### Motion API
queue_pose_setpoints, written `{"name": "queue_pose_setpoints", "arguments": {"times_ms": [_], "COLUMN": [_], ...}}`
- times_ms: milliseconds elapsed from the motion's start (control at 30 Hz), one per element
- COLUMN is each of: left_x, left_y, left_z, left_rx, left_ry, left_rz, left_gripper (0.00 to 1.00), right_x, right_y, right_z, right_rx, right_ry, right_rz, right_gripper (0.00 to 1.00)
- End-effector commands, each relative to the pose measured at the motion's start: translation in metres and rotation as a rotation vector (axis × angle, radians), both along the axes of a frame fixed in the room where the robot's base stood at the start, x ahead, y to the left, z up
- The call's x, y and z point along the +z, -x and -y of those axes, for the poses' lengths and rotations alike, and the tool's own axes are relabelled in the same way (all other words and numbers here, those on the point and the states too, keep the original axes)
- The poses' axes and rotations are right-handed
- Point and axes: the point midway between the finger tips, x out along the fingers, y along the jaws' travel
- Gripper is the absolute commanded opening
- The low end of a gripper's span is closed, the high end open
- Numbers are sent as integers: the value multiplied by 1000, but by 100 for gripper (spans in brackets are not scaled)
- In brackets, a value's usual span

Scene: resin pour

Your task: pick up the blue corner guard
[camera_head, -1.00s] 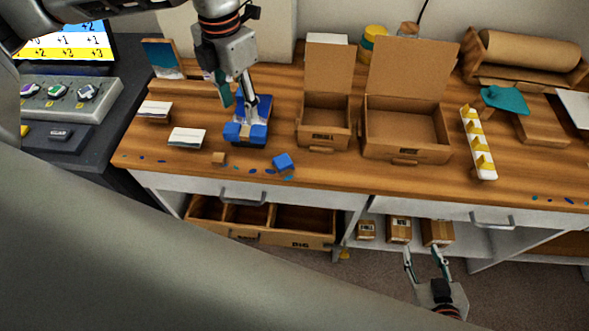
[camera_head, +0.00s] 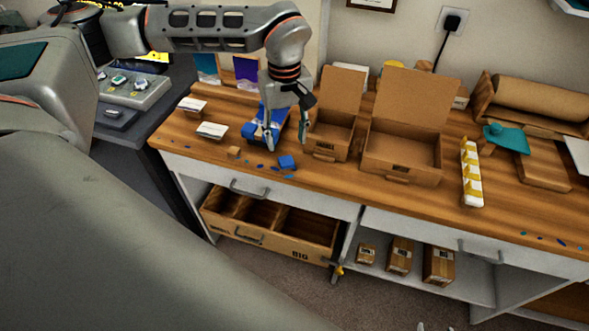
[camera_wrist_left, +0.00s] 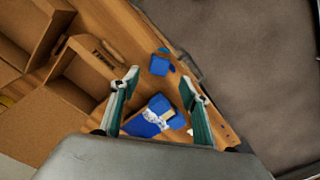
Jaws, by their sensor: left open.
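The blue corner guard (camera_head: 287,162) is a small blue block-like piece on the wooden bench near its front edge. It also shows in the left wrist view (camera_wrist_left: 160,64), beyond my fingertips. My left gripper (camera_head: 287,143) is open and empty, pointing down just behind the guard and apart from it. In the left wrist view its teal fingers (camera_wrist_left: 158,82) are spread, with the guard ahead of the gap between them. Only the fingertips of my right gripper (camera_head: 436,327) show at the bottom edge, apart from each other.
A larger blue device (camera_head: 258,132) stands close behind the left gripper. An open small box (camera_head: 330,142) and an open larger box (camera_head: 405,160) stand to the right. Blue scraps lie around the guard. An open drawer (camera_head: 270,237) juts out below the bench front.

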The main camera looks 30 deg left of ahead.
Motion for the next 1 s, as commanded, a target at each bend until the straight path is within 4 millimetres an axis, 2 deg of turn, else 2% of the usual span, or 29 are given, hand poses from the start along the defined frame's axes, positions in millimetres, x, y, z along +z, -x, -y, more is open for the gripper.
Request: {"name": "queue_pose_setpoints", "arguments": {"times_ms": [367,700,1000], "left_x": [-31,-75,-79], "left_y": [-1,-3,-4], "left_z": [-2,-5,-5], "left_rx": [-34,-33,-32], "left_ry": [-1,-1,0], "left_rz": [-2,-2,0], "left_gripper": [46,46,46], "right_x": [-3,-4,-3], "right_y": [1,1,1], "right_z": [0,0,-1], "right_rx": [-1,-1,0], "right_ry": [-1,-1,-2], "right_rz": [-3,-3,-3], "right_gripper": [40,40,40]}}
